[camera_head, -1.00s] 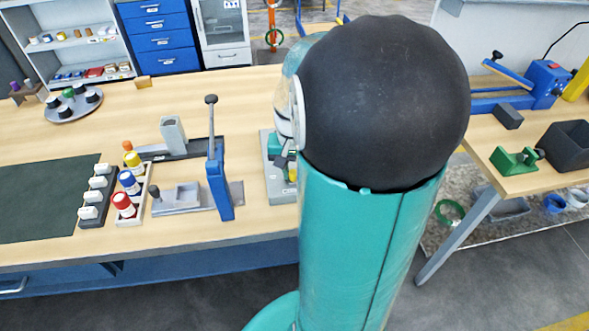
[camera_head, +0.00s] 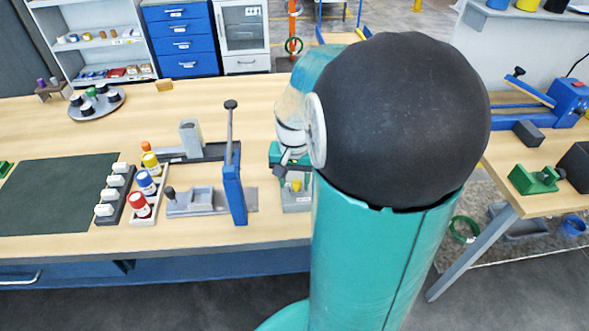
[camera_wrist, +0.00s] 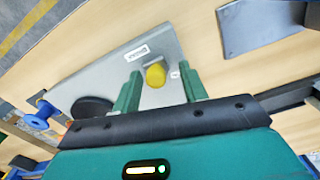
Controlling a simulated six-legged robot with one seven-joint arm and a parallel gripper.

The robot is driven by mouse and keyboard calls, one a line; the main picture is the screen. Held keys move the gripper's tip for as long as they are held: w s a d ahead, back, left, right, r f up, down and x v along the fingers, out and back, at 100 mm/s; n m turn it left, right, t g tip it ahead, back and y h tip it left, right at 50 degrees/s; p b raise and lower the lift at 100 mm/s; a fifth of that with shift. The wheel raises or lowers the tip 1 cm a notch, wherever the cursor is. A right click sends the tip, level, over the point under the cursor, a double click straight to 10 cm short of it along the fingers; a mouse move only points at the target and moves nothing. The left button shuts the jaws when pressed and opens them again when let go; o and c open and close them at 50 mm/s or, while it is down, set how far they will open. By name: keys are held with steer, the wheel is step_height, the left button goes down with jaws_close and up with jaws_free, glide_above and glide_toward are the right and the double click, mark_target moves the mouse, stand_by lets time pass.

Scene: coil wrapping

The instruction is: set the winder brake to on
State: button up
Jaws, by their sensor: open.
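A yellow knob (camera_wrist: 155,75), which I take for the winder brake, stands on a grey plate (camera_wrist: 115,66) with a small white label too blurred to read. My gripper (camera_wrist: 161,88) is open in the wrist view, its two green fingers either side of the knob in the picture, with no clear contact. In the head view the yellow knob (camera_head: 297,185) stands near the table's front edge, just left of my arm. My arm hides part of the device there. Which setting the brake is in cannot be told.
In the wrist view a dark round part (camera_wrist: 92,108) and a blue spool-like part (camera_wrist: 38,120) lie left of the fingers. In the head view a blue upright lever stand (camera_head: 233,190) is close to the left. Several capped bottles (camera_head: 147,183) stand farther left.

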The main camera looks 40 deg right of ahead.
mark_target(294, 182)
step_height(294, 182, up, 14)
steer(key=shift+f, duration=0.15)
stand_by(0.7)
steer(key=s+a+n+t, duration=0.2)
steer(key=s+a+n, duration=0.1)
steer(key=a, duration=0.6)
steer(key=s+a+n+t, duration=0.3)
steer(key=a+n, duration=0.3)
steer(key=a, duration=0.4)
steer(key=shift+s+a+r+t, duration=0.3)
steer(key=shift+s, duration=0.15)
